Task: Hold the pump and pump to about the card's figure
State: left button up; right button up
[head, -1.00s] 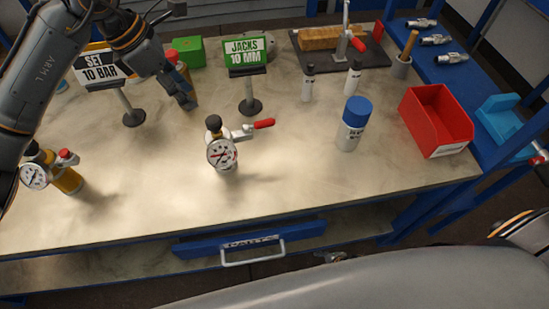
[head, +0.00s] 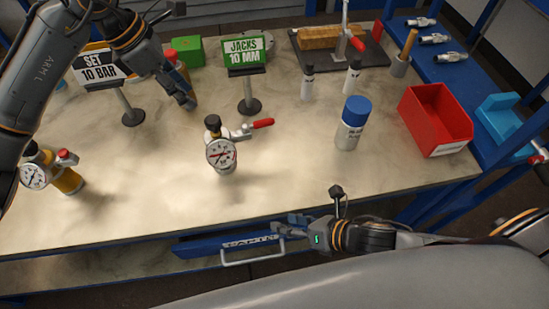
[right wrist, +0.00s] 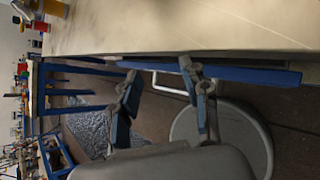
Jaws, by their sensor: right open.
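A small upright device with a white dial gauge, black top knob and red-gripped side lever (head: 221,153) stands mid-table and looks like the pump. The gauge is too small to read. A black-and-white card (head: 98,66) reads "SET 10 BAR" on a stand at the left. My left gripper (head: 185,98) is over the table behind the pump, beside a yellow cylinder with a red top (head: 175,68); its finger gap is unclear. My right gripper (head: 288,228) is open and empty by the table's front edge, right of and nearer than the pump. Its spread fingers show in the right wrist view (right wrist: 158,78).
A green card (head: 245,50) reads "JACKS 10 MM". A yellow gauge device (head: 62,177) stands at the left edge. A blue-capped jar (head: 350,125) and red bin (head: 437,118) stand right. A drawer handle (head: 253,256) sits below the table edge. Table front is clear.

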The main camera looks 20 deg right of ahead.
aim_at(265, 126)
jog(key=w+a+r+m+t+h, duration=0.3)
jog(key=w+r+m+t, duration=0.1)
jog(key=r+m, duration=0.35)
jog(key=w+a+r+m+t+h, duration=0.2)
jog(key=w+a+r+m+t, duration=0.15)
jog(key=r+m, duration=0.35)
jog(key=w+d+m+h, duration=0.2)
jog(key=d+m+h, duration=0.2)
jog(key=d+m, duration=0.15)
jog(key=x, duration=1.3)
jog(key=shift+w, duration=0.1)
grip_shut()
